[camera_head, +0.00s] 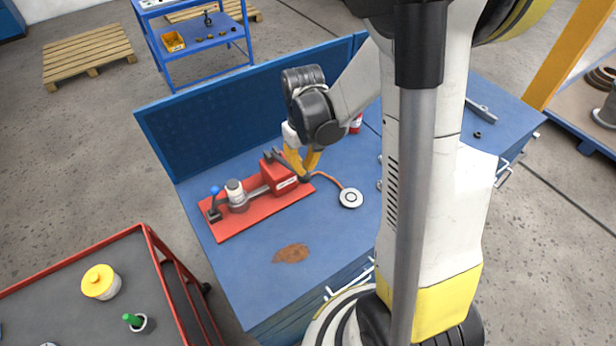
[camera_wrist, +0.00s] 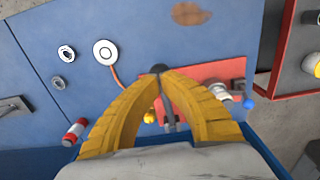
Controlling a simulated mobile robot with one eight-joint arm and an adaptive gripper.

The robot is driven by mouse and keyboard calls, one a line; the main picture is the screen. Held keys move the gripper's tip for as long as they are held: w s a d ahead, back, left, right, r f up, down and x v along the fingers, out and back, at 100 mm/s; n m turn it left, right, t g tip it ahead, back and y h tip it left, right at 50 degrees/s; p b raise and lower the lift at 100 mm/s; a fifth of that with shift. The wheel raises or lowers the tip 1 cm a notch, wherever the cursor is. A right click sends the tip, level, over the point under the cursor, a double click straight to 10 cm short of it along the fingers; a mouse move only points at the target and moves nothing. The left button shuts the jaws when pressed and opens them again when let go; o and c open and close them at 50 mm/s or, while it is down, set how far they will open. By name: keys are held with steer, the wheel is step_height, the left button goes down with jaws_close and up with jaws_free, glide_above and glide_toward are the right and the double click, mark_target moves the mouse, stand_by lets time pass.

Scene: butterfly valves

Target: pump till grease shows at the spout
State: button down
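A red pump body (camera_head: 278,173) stands on a red base plate (camera_head: 245,222) on the blue workbench. A dark lever runs from its top to a black knob (camera_head: 306,178), also in the wrist view (camera_wrist: 159,68). My gripper (camera_head: 305,166) reaches down over the lever; in the wrist view its yellow fingertips (camera_wrist: 161,77) close together around the lever just behind the knob. An orange hose (camera_head: 328,176) leads from the pump side to a round white-faced disc (camera_head: 350,198) on the bench. I cannot make out a spout opening or any grease there.
A white-capped cylinder (camera_head: 236,192) and a blue-knobbed lever (camera_head: 214,190) share the plate. A brown stain (camera_head: 291,253) marks the bench front. A red-and-white can (camera_wrist: 75,130) stands near the blue back panel (camera_head: 225,105). A red-framed cart (camera_head: 75,280) stands at left.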

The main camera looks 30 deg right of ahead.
stand_by(0.4)
step_height(320, 180, down, 10)
steer(key=s+b, duration=0.2)
steer(key=b, duration=0.7)
steer(key=r+p, duration=0.2)
steer(key=r, duration=0.1)
steer(key=w+r+p, duration=0.1)
steer(key=r+p, duration=0.1)
steer(key=r, duration=0.1)
steer(key=w+r+p, duration=0.1)
steer(key=r+p, duration=0.1)
steer(key=r, duration=0.2)
steer(key=shift+p, duration=0.3)
step_height(320, 180, up, 6)
steer(key=p, duration=0.4)
steer(key=shift+f, duration=0.1)
stand_by(0.3)
